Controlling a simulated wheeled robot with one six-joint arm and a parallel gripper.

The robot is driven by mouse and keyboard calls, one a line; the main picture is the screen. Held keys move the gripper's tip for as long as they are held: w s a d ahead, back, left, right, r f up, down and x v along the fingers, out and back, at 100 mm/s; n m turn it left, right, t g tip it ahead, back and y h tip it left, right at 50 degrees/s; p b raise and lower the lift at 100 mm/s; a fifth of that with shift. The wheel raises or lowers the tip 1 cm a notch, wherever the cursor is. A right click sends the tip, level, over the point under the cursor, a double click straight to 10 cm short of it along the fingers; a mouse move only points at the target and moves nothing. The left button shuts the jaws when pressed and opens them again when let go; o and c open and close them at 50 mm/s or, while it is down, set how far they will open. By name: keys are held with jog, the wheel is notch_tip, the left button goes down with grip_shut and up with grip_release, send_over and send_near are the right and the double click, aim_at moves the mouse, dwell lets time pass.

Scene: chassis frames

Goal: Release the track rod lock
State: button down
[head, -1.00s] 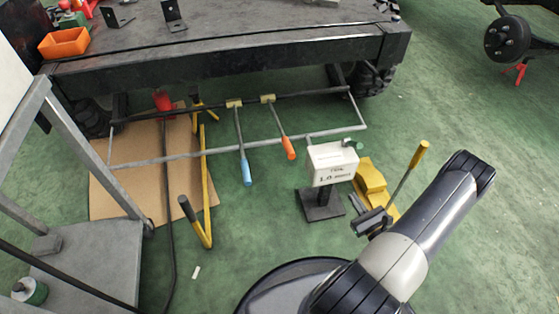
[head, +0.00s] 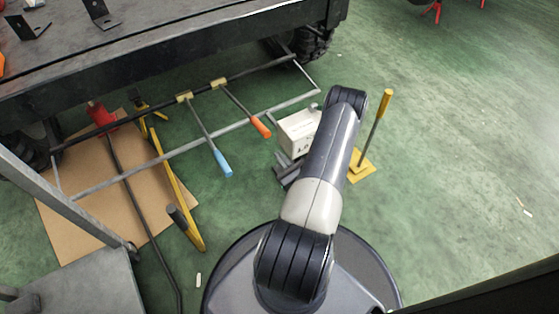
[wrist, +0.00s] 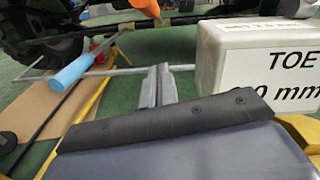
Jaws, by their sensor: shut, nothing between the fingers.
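Two levers hang from yellow clamps on a dark rod under the vehicle's front. One has a blue handle (head: 221,163), the other an orange handle (head: 261,127). No label shows which is the track rod lock. The blue handle (wrist: 72,75) is at left in the wrist view, and the orange handle (wrist: 146,8) is at the top. My gripper (head: 287,166) is low in front of the white box, right of the blue handle and apart from both handles. In the wrist view its grey fingers (wrist: 158,75) are together and empty.
A white box marked TOE (wrist: 262,65) stands close right of my fingers, partly behind my arm in the head view. A yellow-handled lever (head: 377,132) on a yellow base stands further right. A long yellow bar (head: 178,188) and cardboard (head: 75,226) lie left.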

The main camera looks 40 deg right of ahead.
jog(key=w+r+b, duration=0.2)
jog(key=w+r, duration=0.2)
jog(key=w, duration=0.3)
jog(key=shift+w+d, duration=0.2)
jog(key=shift+d, duration=0.1)
